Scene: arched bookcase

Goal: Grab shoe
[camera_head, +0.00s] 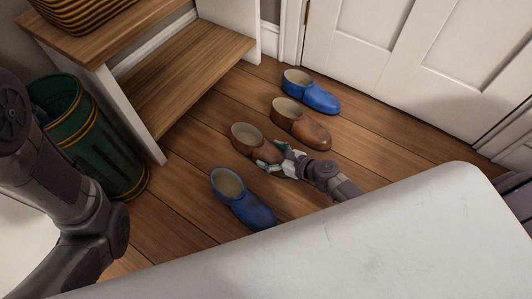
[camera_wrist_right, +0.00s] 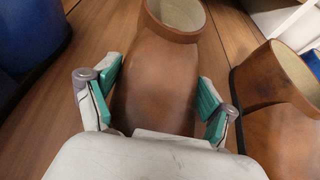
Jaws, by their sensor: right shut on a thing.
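Two brown shoes and two blue shoes stand in a row on the wooden floor in the head view. My right gripper (camera_head: 279,159) is at the toe of one brown shoe (camera_head: 245,136), the one nearer the front. In the right wrist view my right gripper (camera_wrist_right: 160,88) has its teal pads on both sides of this brown shoe (camera_wrist_right: 160,65) and is shut on it. The other brown shoe (camera_head: 300,124) stands right beside it. A blue shoe (camera_head: 312,92) is at the back and another blue shoe (camera_head: 240,199) is at the front. My left gripper is out of view.
A wooden shelf unit (camera_head: 190,75) with white sides stands at the upper left. A green bin (camera_head: 95,140) with gold bands is beside it. A white door (camera_head: 400,50) closes off the back. A white surface (camera_head: 370,245) fills the front. Bare floor lies between shelf and shoes.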

